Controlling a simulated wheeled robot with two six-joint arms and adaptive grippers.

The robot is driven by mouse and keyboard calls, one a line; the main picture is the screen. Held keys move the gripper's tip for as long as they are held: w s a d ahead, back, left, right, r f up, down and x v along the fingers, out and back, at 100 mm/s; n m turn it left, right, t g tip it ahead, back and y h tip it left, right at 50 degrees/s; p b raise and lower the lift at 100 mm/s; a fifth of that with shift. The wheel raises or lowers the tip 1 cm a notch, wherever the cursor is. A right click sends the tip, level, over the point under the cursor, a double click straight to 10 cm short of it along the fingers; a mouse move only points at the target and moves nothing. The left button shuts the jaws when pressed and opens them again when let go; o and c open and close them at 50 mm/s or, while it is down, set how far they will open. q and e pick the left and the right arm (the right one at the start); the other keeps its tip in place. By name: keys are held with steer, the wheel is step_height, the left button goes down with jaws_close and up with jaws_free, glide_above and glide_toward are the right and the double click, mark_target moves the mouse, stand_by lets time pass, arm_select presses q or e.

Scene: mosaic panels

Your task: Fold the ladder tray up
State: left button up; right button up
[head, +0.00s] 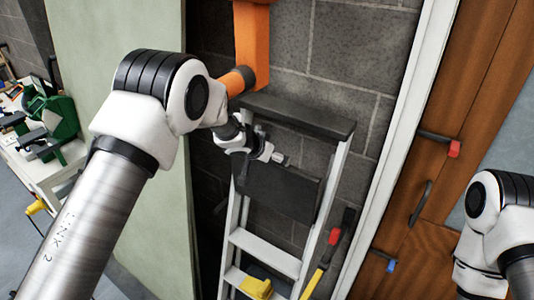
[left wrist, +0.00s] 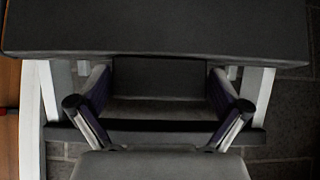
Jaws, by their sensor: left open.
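A pale metal stepladder (head: 287,263) stands against the grey block wall, with a dark top cap (head: 300,116). The ladder tray (head: 275,190), a flat dark panel, sits tilted below the cap. My left gripper (head: 268,152) is between the cap and the tray's upper edge. In the left wrist view my left gripper (left wrist: 160,90) has its fingers spread wide, with nothing clearly held. Whether a finger touches the tray cannot be told. My right gripper is out of view.
An orange bracket (head: 251,45) is behind my left arm. A yellow item (head: 257,288) rests low on the ladder, beside a red-and-yellow-handled tool (head: 325,250). A brown wooden door (head: 425,260) is at the right, and a bench with a green machine (head: 55,115) at the left.

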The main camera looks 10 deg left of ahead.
arm_select(q)
steer(key=v, duration=1.1)
steer(key=shift+s, duration=0.2)
steer(key=shift+a+r, duration=0.1)
steer(key=s+f+n+g+b, duration=0.1)
steer(key=s+f+g+b, duration=0.3)
steer(key=f, duration=0.8)
steer(key=s+a+f+n+b, duration=0.1)
steer(key=s+f+b, duration=0.2)
steer(key=s+f, duration=0.55)
steer(key=s+f+n+g+b, duration=0.1)
steer(key=s+f+b, duration=0.2)
steer(key=f, duration=1.1)
steer(key=s+a+f+n+g+b, duration=0.1)
steer(key=s+f+g+b, duration=0.15)
steer(key=s+f, duration=0.55)
steer(key=s+f+n+g+b, duration=0.1)
steer(key=s+f+n+b, duration=0.15)
steer(key=s+f, duration=0.6)
steer(key=s+a+r+m+y, duration=0.1)
steer(key=s+a+r, duration=0.1)
steer(key=s, duration=0.3)
steer(key=s+a+r+m+y, duration=0.1)
steer(key=s+a+y, duration=0.1)
steer(key=s, duration=0.3)
steer(key=shift+a+r, duration=0.35)
steer(key=shift+r, duration=0.05)
